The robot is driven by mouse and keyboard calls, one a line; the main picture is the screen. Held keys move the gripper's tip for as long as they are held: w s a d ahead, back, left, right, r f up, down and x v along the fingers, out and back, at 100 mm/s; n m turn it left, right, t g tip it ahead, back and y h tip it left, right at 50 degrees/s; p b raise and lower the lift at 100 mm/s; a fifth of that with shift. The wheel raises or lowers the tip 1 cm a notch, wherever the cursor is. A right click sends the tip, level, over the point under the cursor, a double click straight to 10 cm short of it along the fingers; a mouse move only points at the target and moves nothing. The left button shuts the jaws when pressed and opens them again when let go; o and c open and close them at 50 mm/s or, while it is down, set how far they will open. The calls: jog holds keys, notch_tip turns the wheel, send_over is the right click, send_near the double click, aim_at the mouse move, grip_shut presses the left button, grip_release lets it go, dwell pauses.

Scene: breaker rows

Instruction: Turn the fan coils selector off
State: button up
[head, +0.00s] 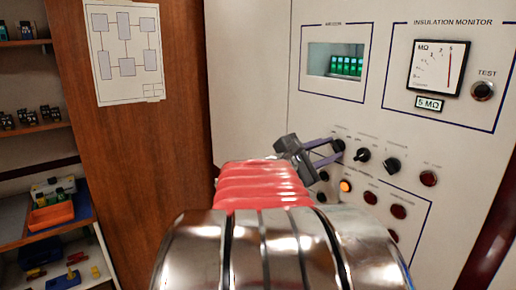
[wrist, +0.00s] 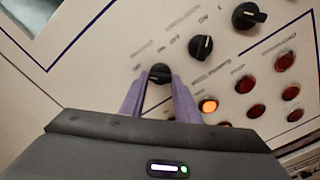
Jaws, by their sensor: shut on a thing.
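A row of black rotary selectors is on the pale panel. The leftmost selector knob (wrist: 160,72) sits between the two purple fingers of my gripper (wrist: 159,82) in the wrist view, and the gripper is shut on it. In the head view this knob (head: 338,145) shows at the finger ends of my gripper (head: 332,152). The labels above the selectors are too blurred to tell which is the fan coils one. The fingers partly hide the knob, and I cannot tell where its pointer stands.
The middle selector (head: 362,155) and right selector (head: 392,165) are close by on the right. Below are a lit amber lamp (head: 345,186) and several dark red lamps (head: 398,211). A meter (head: 438,67) and breaker window (head: 335,62) are above. Shelves (head: 40,130) stand left.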

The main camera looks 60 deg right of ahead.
jog(key=shift+w+f, duration=0.1)
jog(key=shift+f, duration=0.2)
jog(key=o, duration=1)
jog(key=shift+r, duration=0.2)
jog(key=shift+o, duration=0.2)
jog(key=v, duration=1.3)
jog(key=shift+w+a, duration=0.15)
jog(key=shift+a, duration=0.15)
jog(key=shift+f, duration=0.1)
